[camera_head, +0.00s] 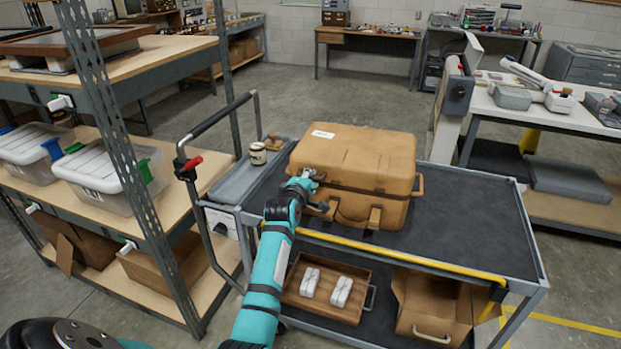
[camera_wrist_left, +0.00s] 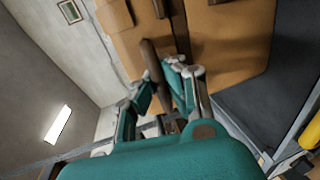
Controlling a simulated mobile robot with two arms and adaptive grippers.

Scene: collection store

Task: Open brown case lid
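The brown case (camera_head: 375,208) stands on the top deck of a grey cart. Its lid (camera_head: 355,155) is down, with a white label on top. My left gripper (camera_head: 314,192) is at the case's front left, near the seam between lid and body. In the left wrist view the case (camera_wrist_left: 232,50) fills the upper part. The teal fingers of my left gripper (camera_wrist_left: 160,84) are apart, on either side of a dark brown strip of the case. Whether they touch it is unclear. My right gripper is not in view.
The cart deck (camera_head: 470,220) is clear right of the case. A small jar (camera_head: 258,154) stands left of it. The lower shelf holds a wooden tray (camera_head: 325,290) and a brown box (camera_head: 435,305). A shelving rack (camera_head: 130,150) stands close on the left.

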